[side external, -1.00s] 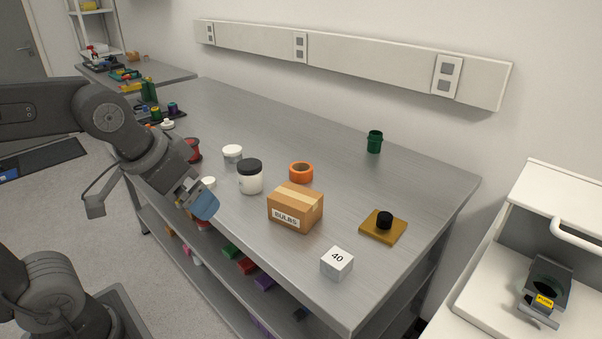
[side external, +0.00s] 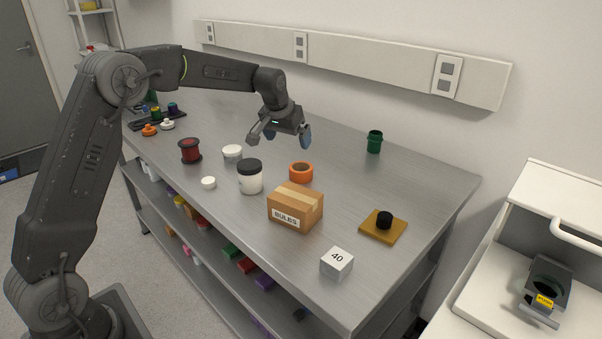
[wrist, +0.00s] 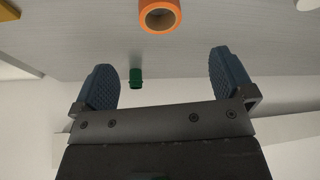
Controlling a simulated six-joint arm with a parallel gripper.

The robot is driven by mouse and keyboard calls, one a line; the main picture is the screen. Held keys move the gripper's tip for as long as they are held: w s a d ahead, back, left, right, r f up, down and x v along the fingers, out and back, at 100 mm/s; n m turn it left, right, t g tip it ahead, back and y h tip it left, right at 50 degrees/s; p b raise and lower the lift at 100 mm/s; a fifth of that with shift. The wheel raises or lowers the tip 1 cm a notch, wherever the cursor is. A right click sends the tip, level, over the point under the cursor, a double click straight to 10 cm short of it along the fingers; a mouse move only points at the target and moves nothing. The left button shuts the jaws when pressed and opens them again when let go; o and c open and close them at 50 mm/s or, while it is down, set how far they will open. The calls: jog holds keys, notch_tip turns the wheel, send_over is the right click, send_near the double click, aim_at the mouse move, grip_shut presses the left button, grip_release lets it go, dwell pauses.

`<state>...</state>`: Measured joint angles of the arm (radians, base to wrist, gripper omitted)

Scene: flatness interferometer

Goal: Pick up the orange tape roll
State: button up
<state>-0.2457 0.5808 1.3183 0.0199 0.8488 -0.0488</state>
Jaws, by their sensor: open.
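The orange tape roll (side external: 301,172) lies flat on the grey bench, just behind the cardboard box. In the wrist view the roll (wrist: 160,15) shows at the top edge, partly cut off, with its hole visible. My gripper (side external: 281,139) is open and empty above the bench, up and to the left of the roll in the side view. In the wrist view its two blue fingers stand wide apart, with the roll beyond their tips.
A green container (side external: 374,142) stands at the back right. The bench between roll and green container is clear.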

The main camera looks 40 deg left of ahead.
send_near(300, 168)
jog(key=f, duration=0.1)
jog(key=s+d+f, duration=0.1)
jog(key=shift+d+f, duration=0.25)
jog(key=shift+f, duration=0.1)
jog(key=shift+w+x, duration=0.15)
jog(key=shift+x, duration=1.15)
jog(key=shift+w+x, duration=0.15)
jog(key=shift+x, duration=1.15)
jog(key=shift+d+r, duration=0.1)
jog(key=shift+c, duration=0.4)
jog(key=c, duration=0.9)
